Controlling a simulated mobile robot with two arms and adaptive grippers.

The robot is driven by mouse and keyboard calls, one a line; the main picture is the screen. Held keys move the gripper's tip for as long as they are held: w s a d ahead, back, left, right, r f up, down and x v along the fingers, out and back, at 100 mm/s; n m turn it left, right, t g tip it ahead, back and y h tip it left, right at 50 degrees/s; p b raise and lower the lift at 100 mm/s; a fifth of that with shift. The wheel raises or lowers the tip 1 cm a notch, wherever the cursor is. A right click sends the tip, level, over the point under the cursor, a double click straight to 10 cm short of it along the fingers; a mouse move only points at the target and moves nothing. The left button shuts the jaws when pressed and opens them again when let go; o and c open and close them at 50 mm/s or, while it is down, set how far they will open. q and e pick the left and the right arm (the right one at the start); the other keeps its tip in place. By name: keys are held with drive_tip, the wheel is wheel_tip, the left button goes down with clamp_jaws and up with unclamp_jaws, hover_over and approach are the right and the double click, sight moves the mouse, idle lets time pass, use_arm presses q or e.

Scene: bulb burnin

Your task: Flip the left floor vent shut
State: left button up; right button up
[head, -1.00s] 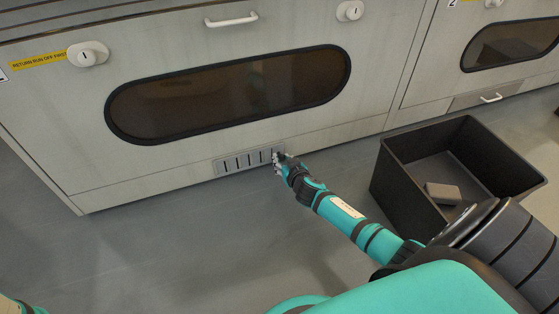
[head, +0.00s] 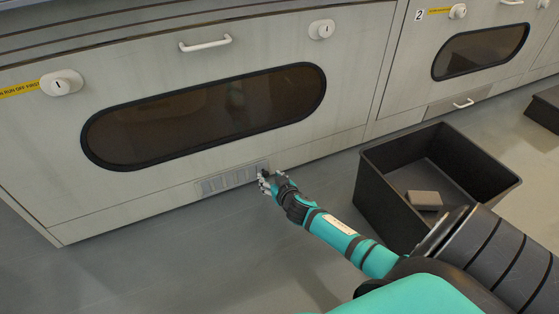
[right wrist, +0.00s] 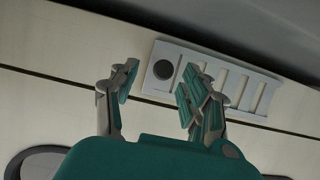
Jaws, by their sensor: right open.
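The left floor vent (head: 230,180) is a pale grey slotted plate low on the left cabinet's front, near the floor. Its slots look light grey, with no dark gaps showing. In the right wrist view the vent (right wrist: 250,92) shows pale slots and a dark round knob (right wrist: 163,69) at one end. My right gripper (head: 266,184) is at the vent's right end. In the right wrist view its two fingers (right wrist: 158,88) are spread apart and empty, with the knob beyond the gap between them. Contact cannot be told. My left gripper is out of view.
A black open bin (head: 377,190) stands on the floor right of my right arm, with a grey block (head: 424,200) inside. The left cabinet has a dark oval window (head: 205,115) and a handle (head: 206,43). The floor (head: 170,260) left of my arm is clear.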

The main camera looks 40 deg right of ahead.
drive_tip(key=v, duration=1)
drive_tip(key=shift+s, duration=0.15)
